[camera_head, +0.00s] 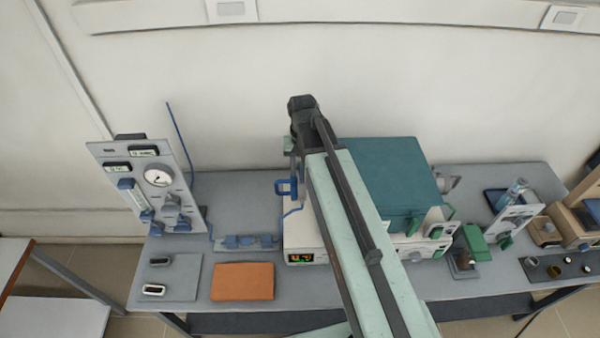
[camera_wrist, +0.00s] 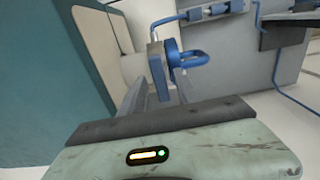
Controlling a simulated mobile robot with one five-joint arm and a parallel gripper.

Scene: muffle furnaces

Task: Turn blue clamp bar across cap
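The blue clamp bar (camera_wrist: 157,69) shows in the wrist view as an upright blue piece at the end of a pale round cap (camera_wrist: 133,67) on the furnace side. A blue loop-shaped handle (camera_wrist: 190,60) sits just right of it. In the head view the blue loop (camera_head: 287,188) shows left of my arm. My gripper (camera_wrist: 158,92) reaches up toward the clamp bar in the wrist view, with grey fingers close to its lower end. I cannot tell whether they touch it or how far apart they are. In the head view my arm hides most of the cap area.
The teal-topped furnace (camera_head: 390,180) stands behind and right of my arm. A gauge panel (camera_head: 150,185) stands at the left of the bench. Blue tubing (camera_wrist: 297,101) runs on the right in the wrist view. An orange pad (camera_head: 243,281) lies near the bench's front edge.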

